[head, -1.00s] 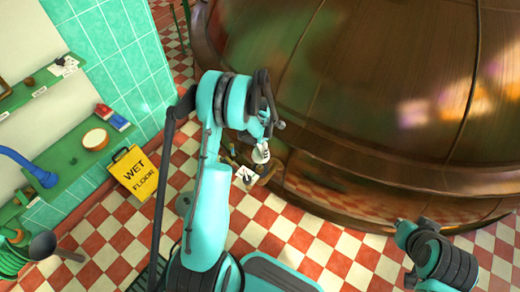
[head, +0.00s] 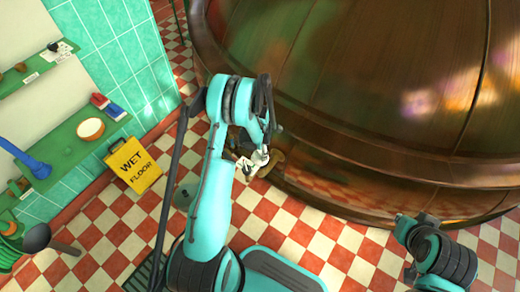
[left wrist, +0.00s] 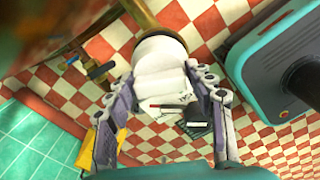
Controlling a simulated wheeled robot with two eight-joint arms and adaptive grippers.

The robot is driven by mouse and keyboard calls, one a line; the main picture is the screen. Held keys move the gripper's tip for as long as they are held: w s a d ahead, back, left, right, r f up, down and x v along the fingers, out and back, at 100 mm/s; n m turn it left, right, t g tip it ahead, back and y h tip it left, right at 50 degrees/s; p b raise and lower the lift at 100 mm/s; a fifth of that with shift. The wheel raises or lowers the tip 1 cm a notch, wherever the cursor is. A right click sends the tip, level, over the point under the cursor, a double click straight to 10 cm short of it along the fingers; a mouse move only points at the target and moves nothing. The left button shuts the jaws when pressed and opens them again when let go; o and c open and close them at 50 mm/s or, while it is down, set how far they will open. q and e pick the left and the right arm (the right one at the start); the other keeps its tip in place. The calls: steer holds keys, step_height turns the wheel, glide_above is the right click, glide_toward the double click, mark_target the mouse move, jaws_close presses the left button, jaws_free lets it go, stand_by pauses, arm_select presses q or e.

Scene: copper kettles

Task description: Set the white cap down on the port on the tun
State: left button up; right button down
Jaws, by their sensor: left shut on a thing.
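The white cap (left wrist: 160,62) is between the two fingers of my left gripper (left wrist: 168,105), which is shut on it. In the head view the left gripper (head: 254,164) is beside the lower edge of the big copper tun (head: 370,90), with only a little white showing there. In the left wrist view a short brass-coloured stub, seemingly the port (left wrist: 142,14), shows just beyond the cap. I cannot tell whether cap and stub touch. My right arm shows at the lower right of the head view, but I cannot make out its gripper.
A yellow wet-floor sign (head: 133,166) stands left of my left arm. Wall shelves (head: 72,150) at the left hold a bowl (head: 91,128) and small items. A brass pipe with a valve (left wrist: 98,70) shows left of the cap. The red and white checked floor is otherwise mostly open.

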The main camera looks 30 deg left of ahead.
arm_select(q)
steer(key=shift+f, duration=0.7)
stand_by(0.7)
steer(key=o, duration=1.2)
steer(key=shift+c, duration=0.2)
step_height(320, 180, up, 12)
